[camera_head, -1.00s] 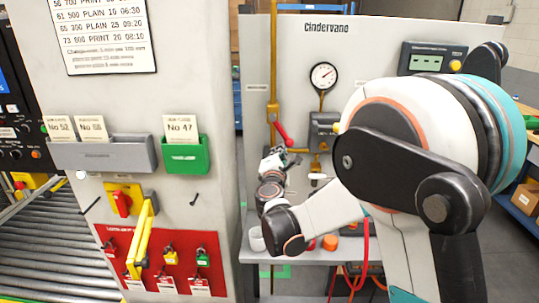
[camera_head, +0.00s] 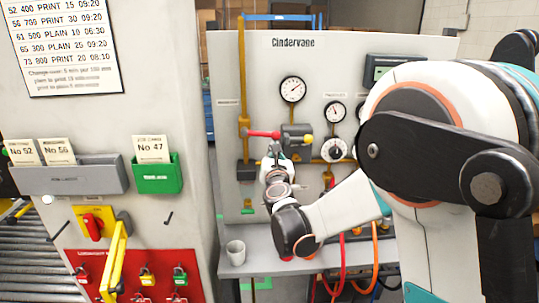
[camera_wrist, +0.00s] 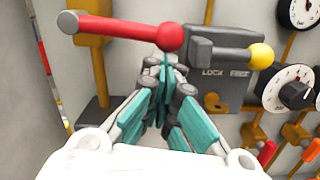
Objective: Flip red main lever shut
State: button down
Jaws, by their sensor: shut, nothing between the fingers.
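The red main lever (camera_head: 263,134) sits on the brass pipe at the back panel. Its pivot is at the left and its round red knob at the right. It lies about level, across the upright pipe. In the wrist view the lever (camera_wrist: 125,27) crosses the top, its knob just above my fingertips. My gripper (camera_wrist: 166,68) is shut and empty, pointing up at the knob from below. I cannot tell whether it touches it. In the head view my gripper (camera_head: 275,152) is small and partly hidden by my wrist.
Right of the lever is a grey box (camera_wrist: 222,88) marked LOCK and FREE, with a yellow-knobbed handle (camera_wrist: 260,56) close to the red knob. Gauges (camera_head: 292,90) and a dial (camera_head: 335,150) sit farther right. A cup (camera_head: 236,252) stands on the shelf below.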

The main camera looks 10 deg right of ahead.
jog(key=shift+d+r, duration=0.2)
jog(key=shift+r, duration=0.3)
jog(key=shift+s, duration=0.1)
dwell(0.4)
